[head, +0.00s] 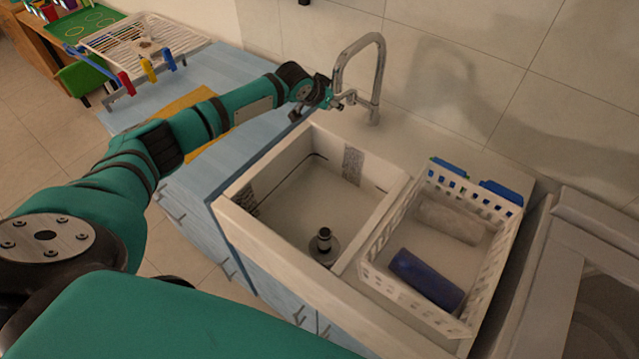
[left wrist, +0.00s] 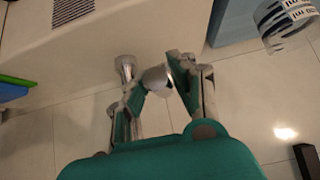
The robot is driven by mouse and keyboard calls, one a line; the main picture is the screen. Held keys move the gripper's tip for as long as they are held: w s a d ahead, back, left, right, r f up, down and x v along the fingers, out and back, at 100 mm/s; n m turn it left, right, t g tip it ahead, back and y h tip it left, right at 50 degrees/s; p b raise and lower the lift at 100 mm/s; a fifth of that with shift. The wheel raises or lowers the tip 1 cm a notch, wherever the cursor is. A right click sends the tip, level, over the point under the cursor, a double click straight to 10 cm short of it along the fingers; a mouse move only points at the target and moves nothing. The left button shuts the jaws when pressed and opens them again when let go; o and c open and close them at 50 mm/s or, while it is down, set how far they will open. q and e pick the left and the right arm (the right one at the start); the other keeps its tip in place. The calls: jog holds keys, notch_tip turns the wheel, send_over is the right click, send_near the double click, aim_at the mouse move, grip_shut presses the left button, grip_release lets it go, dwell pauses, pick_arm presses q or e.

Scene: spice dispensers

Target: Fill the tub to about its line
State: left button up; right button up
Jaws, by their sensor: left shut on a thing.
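The tub is a cream square basin (head: 291,252) set into the counter, with a thin dark line on its inner wall and two speckled patches. A dark and metal drain piece (head: 323,240) stands on its floor. I see no clear water surface and no stream. The chrome tap (head: 379,75) arches up behind the tub. My left gripper (head: 327,98) is shut on the tap handle (head: 349,97) at the left of the spout. In the left wrist view the fingers (left wrist: 156,78) close around the metal handle, partly hiding it. My right gripper is not in view.
A white basket (head: 372,277) with a blue roll (head: 425,279) and a grey roll (head: 449,221) stands right of the tub, with blue items on its far rim. A white rack (head: 180,42) is on the blue counter at the left. The tiled wall is close behind the tap.

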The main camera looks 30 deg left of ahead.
pick_arm(q)
jog(key=shift+w+r+p, duration=0.25)
jog(key=shift+r+p, duration=0.45)
jog(key=shift+r, duration=0.1)
jog(key=shift+w+r, duration=0.1)
jog(key=shift+r, duration=0.25)
jog(key=shift+p, duration=0.3)
jog(key=shift+w+r+p, duration=0.2)
jog(key=shift+r+p, duration=0.1)
jog(key=shift+r, duration=0.15)
jog(key=shift+w+r+p, duration=0.2)
jog(key=shift+r+p, duration=0.05)
jog(key=shift+r, duration=0.2)
jog(key=shift+f, duration=0.1)
